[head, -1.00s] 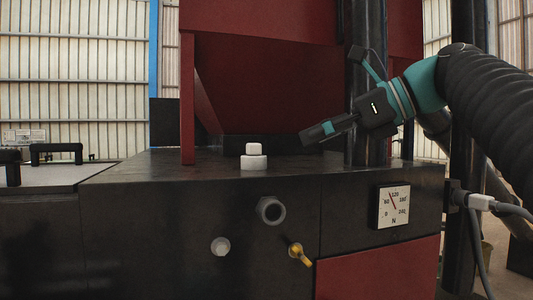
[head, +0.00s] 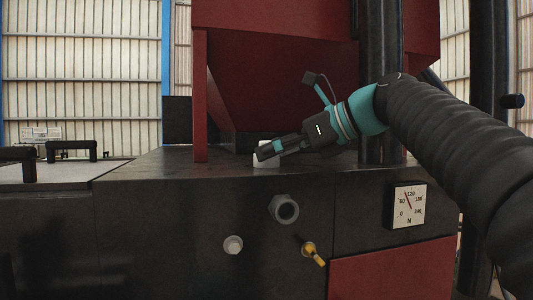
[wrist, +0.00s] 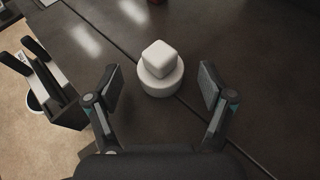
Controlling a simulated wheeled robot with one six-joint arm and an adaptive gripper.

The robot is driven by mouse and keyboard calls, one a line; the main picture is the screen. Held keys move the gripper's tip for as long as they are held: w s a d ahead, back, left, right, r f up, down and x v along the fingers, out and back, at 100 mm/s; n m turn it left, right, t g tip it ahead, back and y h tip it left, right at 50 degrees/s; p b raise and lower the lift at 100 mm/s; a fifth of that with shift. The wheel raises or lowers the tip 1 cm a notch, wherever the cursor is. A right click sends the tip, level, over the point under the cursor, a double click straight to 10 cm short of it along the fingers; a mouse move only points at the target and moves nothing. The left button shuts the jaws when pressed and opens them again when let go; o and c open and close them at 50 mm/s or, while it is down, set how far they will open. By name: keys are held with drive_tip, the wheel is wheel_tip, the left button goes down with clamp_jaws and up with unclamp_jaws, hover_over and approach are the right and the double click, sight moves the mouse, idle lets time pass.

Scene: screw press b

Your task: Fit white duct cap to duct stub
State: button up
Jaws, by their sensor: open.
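The white duct cap (head: 265,162) has a rounded square knob on a round base. It stands upright on the black machine top, partly hidden behind my gripper in the head view. The wrist view shows the cap (wrist: 160,80) whole, between and slightly beyond the fingertips. My gripper (head: 263,151) is open and empty, with its fingers on either side of the cap; both look apart from it. A grey, hollow round stub (head: 285,209), which looks like the duct stub, sticks out of the machine's front face, below and right of the cap.
A pale round knob (head: 232,245) and a yellow-handled valve (head: 313,253) sit on the front face near the stub. A dial gauge (head: 408,205) is at right. A red frame post (head: 200,95) and a dark column (head: 381,80) rise from the top. Black handles (head: 72,148) stand at left.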

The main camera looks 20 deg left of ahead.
drive_tip(key=shift+x, duration=1.3)
drive_tip(key=c, duration=1.2)
drive_tip(key=shift+r, duration=0.1)
drive_tip(key=shift+r, duration=1.55)
drive_tip(key=shift+d+r, duration=0.1)
drive_tip(key=shift+d, duration=0.2)
drive_tip(key=s+d, duration=0.1)
drive_tip(key=d, duration=0.4)
drive_tip(key=s+d, duration=0.1)
drive_tip(key=d, duration=0.5)
drive_tip(key=s+d, duration=0.2)
drive_tip(key=d, duration=0.4)
drive_tip(key=shift+s, duration=0.1)
